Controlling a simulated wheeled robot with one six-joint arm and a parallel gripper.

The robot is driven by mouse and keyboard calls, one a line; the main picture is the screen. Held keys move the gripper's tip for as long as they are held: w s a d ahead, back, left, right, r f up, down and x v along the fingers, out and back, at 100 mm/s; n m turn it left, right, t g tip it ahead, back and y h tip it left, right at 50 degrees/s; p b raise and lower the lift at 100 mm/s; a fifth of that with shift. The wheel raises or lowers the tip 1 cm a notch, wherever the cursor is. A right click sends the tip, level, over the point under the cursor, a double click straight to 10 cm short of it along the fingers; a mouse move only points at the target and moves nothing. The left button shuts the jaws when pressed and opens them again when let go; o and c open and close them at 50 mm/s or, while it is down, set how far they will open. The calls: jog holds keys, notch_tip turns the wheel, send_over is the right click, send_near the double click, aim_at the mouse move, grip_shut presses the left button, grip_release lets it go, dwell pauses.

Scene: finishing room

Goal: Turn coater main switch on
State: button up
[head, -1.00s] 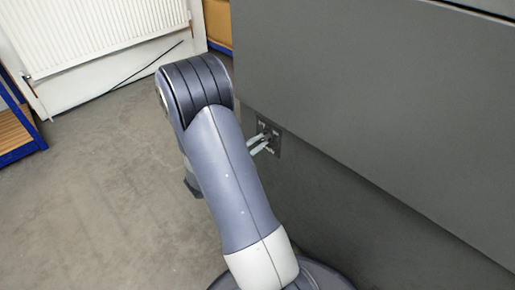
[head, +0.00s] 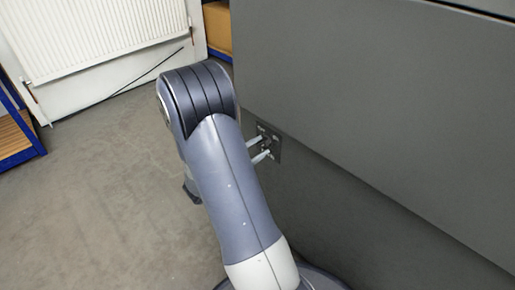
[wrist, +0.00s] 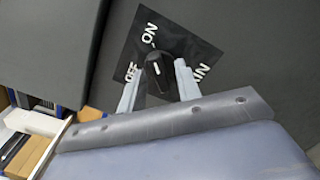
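The coater main switch is a black knob (wrist: 157,78) on a dark plate (wrist: 185,42) with white ON, OFF and partly hidden lettering in the wrist view. The knob's white mark points up in the picture, roughly toward ON. My gripper (wrist: 158,65) is open, with one pale finger on each side of the knob; gaps show, though contact at the knob's base cannot be judged. In the head view, the plate (head: 275,141) is on the grey cabinet, and my gripper (head: 263,147) has its fingertips spread at it. The knob is too small to read there.
The large grey coater cabinet (head: 390,90) fills the right side. A white radiator (head: 90,35) and a blue-framed shelf (head: 17,130) stand at the back and left. A box (head: 217,27) sits behind. The floor (head: 100,210) at left is clear.

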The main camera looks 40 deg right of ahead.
jog(key=a+p, duration=0.1)
jog(key=a, duration=0.6)
jog(key=s+a+p, duration=0.1)
jog(key=a, duration=0.2)
jog(key=shift+a+p, duration=0.3)
jog(key=shift+a, duration=0.1)
jog(key=shift+w+d, duration=0.1)
jog(key=d+b, duration=0.1)
jog(key=d, duration=0.6)
jog(key=d+b, duration=0.1)
jog(key=d, duration=0.2)
jog(key=shift+w+d+b, duration=0.3)
jog(key=shift+w+d, duration=0.05)
jog(key=shift+w, duration=0.05)
